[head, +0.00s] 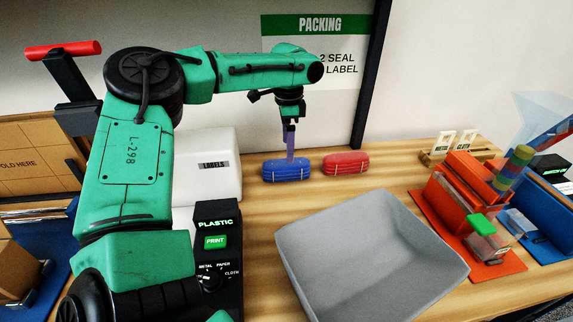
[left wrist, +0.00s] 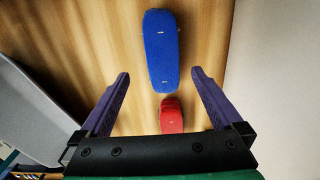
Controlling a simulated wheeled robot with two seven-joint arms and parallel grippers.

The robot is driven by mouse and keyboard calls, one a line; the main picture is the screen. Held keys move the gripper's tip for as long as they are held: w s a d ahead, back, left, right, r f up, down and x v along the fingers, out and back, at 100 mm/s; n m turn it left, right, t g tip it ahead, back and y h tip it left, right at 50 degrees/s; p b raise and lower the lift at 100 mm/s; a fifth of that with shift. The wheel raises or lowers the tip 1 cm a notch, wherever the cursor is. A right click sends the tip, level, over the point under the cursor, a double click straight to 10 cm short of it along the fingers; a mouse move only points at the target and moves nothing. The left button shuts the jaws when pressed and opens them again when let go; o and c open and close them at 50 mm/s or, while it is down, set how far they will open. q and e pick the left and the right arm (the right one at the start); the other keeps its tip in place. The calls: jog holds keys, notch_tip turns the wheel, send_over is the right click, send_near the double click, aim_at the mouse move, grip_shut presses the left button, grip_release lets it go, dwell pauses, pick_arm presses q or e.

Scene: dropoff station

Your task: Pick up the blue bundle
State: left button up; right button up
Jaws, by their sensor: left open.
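The blue bundle (head: 286,171) lies on the wooden table near the back wall, tied with thin pale bands. In the left wrist view the blue bundle (left wrist: 161,50) lies ahead of the fingertips, roughly in line with the gap between them. My left gripper (head: 291,156) points down over the bundle in the head view, its purple fingers seen edge-on and overlapping it. In the left wrist view my left gripper (left wrist: 158,73) has its two purple fingers wide apart with nothing between them touching. My right gripper is not in view.
A red bundle (head: 345,163) lies just right of the blue one. A grey bin (head: 365,250) stands in front. A white label box (head: 215,160) and a black print panel (head: 218,250) stand to the left. Orange and blue trays (head: 455,205) hold items at the right.

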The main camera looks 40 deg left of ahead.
aim_at(286, 163)
pick_arm(q)
jog(key=f, duration=0.4)
jog(key=f+p, duration=0.1)
jog(key=f, duration=0.2)
jog(key=shift+a+f, duration=0.1)
jog(key=shift+a, duration=0.2)
jog(key=shift+f, duration=0.3)
jog(key=shift+c, duration=0.3)
jog(key=c, duration=1.4)
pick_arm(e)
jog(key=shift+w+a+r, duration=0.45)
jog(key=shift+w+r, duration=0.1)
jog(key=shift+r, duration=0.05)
pick_arm(q)
jog(key=shift+w+r, duration=0.1)
jog(key=shift+r, duration=0.05)
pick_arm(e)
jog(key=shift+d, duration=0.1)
